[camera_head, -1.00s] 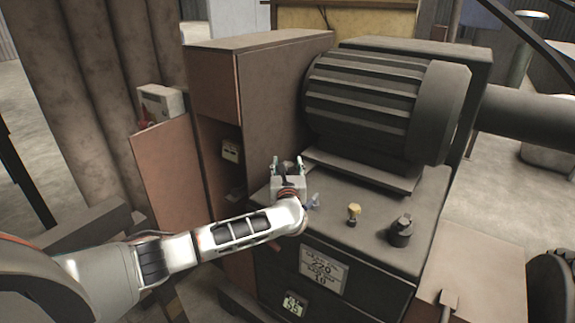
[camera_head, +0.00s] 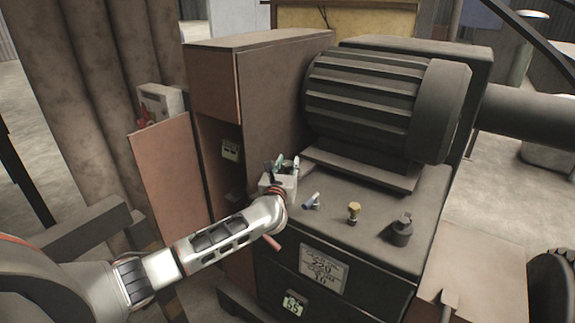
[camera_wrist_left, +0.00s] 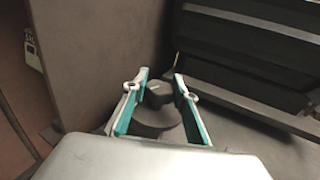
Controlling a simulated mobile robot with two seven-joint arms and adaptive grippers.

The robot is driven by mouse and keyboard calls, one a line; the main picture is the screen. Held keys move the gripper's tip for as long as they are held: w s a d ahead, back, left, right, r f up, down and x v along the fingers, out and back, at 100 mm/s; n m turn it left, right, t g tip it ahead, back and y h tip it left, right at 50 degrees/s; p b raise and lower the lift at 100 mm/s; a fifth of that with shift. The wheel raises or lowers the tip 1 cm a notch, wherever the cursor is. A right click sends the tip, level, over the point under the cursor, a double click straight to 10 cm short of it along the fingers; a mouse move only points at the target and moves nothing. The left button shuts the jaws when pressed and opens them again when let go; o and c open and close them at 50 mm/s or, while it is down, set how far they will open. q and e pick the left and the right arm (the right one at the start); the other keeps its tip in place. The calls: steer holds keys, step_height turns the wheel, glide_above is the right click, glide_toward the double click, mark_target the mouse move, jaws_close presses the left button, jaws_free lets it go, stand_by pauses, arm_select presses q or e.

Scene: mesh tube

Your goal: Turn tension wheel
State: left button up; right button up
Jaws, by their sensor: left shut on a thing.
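A dark round wheel (camera_wrist_left: 157,120) with a pale mark on its raised top stands on the dark machine top in the left wrist view. I take it for the tension wheel. My left gripper (camera_wrist_left: 160,84) has one teal-lined finger on each side of it and is shut on it. In the head view, my left gripper (camera_head: 283,166) is at the machine top's left rear, beside the tall brown cabinet. There the gripper and wrist hide the wheel. My right gripper is not in view.
A large ribbed motor (camera_head: 362,105) stands behind the machine top. The brown cabinet (camera_head: 275,105) rises close on the left.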

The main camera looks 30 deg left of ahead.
arm_select(q)
steer(key=m+h, duration=0.1)
steer(key=h, duration=0.1)
steer(key=m+h, duration=0.2)
steer(key=h, duration=0.1)
steer(key=shift+a+t, duration=0.15)
steer(key=shift+t, duration=0.15)
steer(key=m+h+b, duration=0.1)
steer(key=m+h, duration=0.1)
steer(key=h, duration=0.2)
steer(key=shift+f+m, duration=0.15)
steer(key=shift+m, duration=0.25)
steer(key=m+g+h+b, duration=0.1)
steer(key=h+b, duration=0.1)
steer(key=m+g+h+b, duration=0.1)
steer(key=m+h+b, duration=0.1)
steer(key=h+b, duration=0.1)
steer(key=shift+f+m+g, duration=0.15)
steer(key=shift+m+g, duration=0.15)
steer(key=shift+m+h+b, duration=0.3)
steer(key=shift+h+b, duration=0.05)
steer(key=shift+h, duration=0.15)
steer(key=shift+r+g+h, duration=0.25)
steer(key=shift+g+h, duration=0.05)
steer(key=shift+g, duration=0.1)
steer(key=o, duration=1.1)
